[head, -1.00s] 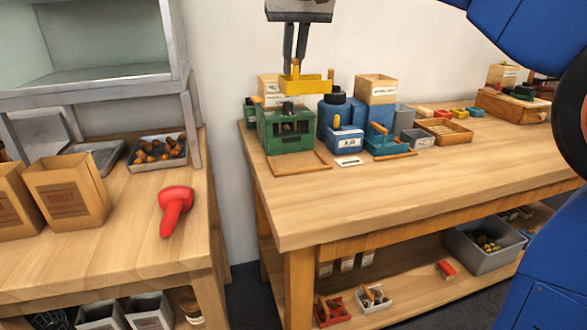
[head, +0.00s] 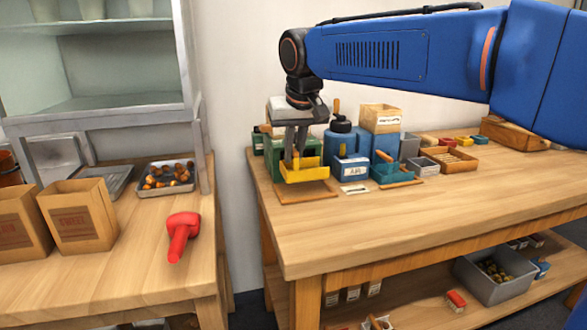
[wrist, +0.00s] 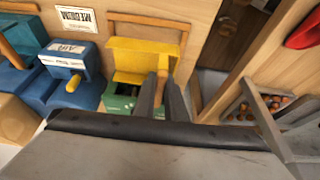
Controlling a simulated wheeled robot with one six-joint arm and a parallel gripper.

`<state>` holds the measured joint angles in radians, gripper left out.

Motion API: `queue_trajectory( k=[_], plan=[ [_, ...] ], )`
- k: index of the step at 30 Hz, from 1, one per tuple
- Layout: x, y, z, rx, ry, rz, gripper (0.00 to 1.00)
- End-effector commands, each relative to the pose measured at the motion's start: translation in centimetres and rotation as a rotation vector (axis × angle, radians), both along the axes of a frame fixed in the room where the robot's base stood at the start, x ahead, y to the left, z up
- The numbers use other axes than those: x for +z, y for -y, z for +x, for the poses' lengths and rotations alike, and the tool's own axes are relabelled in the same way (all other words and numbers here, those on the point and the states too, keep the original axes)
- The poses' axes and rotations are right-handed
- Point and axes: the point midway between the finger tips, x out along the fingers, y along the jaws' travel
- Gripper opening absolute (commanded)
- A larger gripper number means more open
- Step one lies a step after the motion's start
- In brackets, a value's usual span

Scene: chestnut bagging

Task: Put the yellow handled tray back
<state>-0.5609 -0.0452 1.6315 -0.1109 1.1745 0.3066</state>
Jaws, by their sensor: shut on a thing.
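The yellow tray (head: 305,174) has an upright wooden handle, and my gripper (head: 296,154) is shut on that handle. The tray is low over the left end of the right-hand workbench, in front of the green box (head: 274,158). A thin wooden outline (head: 283,196) lies on the bench around and below it. I cannot tell whether the tray touches the bench. In the wrist view, the yellow tray (wrist: 135,58) shows beyond my fingers, with the green box below it in the picture and the wooden outline (wrist: 146,20) above it.
A blue box (head: 350,170) with a label stands just right of the tray, then a teal handled tray (head: 391,173). The front of the workbench (head: 400,220) is clear. A red tool (head: 182,234) and paper bags (head: 82,213) are on the left table.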

Motion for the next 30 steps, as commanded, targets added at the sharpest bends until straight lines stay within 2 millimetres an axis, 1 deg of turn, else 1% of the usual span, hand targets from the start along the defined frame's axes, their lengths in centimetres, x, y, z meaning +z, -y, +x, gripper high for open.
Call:
queue_trajectory(
  k=[5,12,14,24,25,27,30],
  plan=[
    [-1.0,0.0,0.0,0.0,0.0,0.0,0.0],
    [-4.1,0.0,0.0,0.0,0.0,0.0,0.0],
    [-4.4,0.0,0.0,-0.001,0.0,0.0,0.0],
    [-4.6,0.0,0.0,0.0,0.0,0.0,0.0],
    [-4.7,0.0,0.0,0.0,0.0,0.0,0.13],
    [-4.7,0.0,0.0,0.0,0.0,0.0,0.29],
    [-4.6,0.0,0.0,0.0,0.0,0.0,0.29]
  ],
)
